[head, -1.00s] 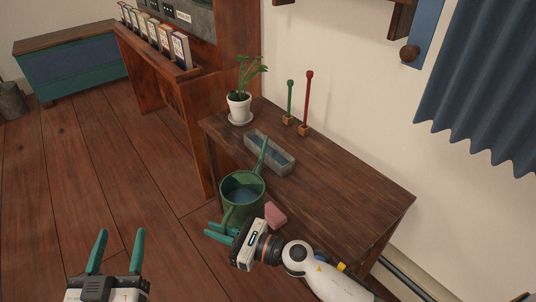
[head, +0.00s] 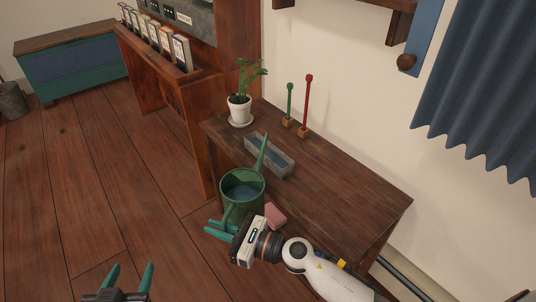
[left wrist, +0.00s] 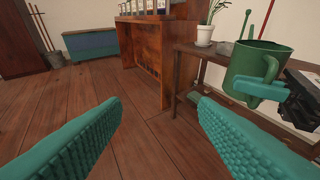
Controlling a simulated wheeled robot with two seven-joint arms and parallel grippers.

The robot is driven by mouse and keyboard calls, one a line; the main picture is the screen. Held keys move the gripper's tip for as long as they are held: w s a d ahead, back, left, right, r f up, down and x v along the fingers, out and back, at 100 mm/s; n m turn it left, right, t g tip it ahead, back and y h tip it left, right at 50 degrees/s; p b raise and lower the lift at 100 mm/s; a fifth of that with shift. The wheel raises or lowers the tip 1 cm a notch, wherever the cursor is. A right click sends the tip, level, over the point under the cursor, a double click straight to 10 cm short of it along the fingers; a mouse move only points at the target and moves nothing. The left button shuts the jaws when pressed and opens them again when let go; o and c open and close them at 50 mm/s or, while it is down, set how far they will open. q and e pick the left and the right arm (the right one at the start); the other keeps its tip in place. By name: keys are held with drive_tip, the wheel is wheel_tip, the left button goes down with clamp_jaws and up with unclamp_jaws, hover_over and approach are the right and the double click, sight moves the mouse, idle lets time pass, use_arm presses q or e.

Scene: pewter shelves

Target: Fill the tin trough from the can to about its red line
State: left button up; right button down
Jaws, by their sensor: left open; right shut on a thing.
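The green watering can (head: 236,207) is nearly upright at the table's front edge, with blue water inside. Its spout points toward the trough and overlaps it in the head view. My right gripper (head: 217,229) is shut on the can's handle; the can also shows in the left wrist view (left wrist: 246,66). The grey tin trough (head: 284,168) lies on the table behind the can. Its inside looks bluish; I cannot make out the red line or the level. My left gripper (head: 131,270) is open and empty over the floor, away from the table.
The wooden table (head: 340,190) also holds a potted plant (head: 239,107), a green-topped stick (head: 289,105), a red-topped stick (head: 307,105) and a pink block (head: 276,215) near the can.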

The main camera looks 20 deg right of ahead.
use_arm(q)
drive_tip(key=s+a+f+g+y+p, duration=0.2)
drive_tip(key=s+a+f+g, duration=0.1)
drive_tip(key=s+f+g, duration=0.4)
drive_tip(key=shift+s+a+p, duration=0.2)
drive_tip(key=shift+s+p, duration=0.1)
drive_tip(key=shift+s, duration=0.4)
idle(0.5)
drive_tip(key=w+d+r+t+h+b, duration=0.1)
drive_tip(key=w+d+r+t+b, duration=0.1)
drive_tip(key=w+r+t, duration=0.3)
drive_tip(key=shift+w+d+r+t+h, duration=0.3)
drive_tip(key=shift+w+d+t+h, duration=0.15)
drive_tip(key=shift+w, duration=0.8)
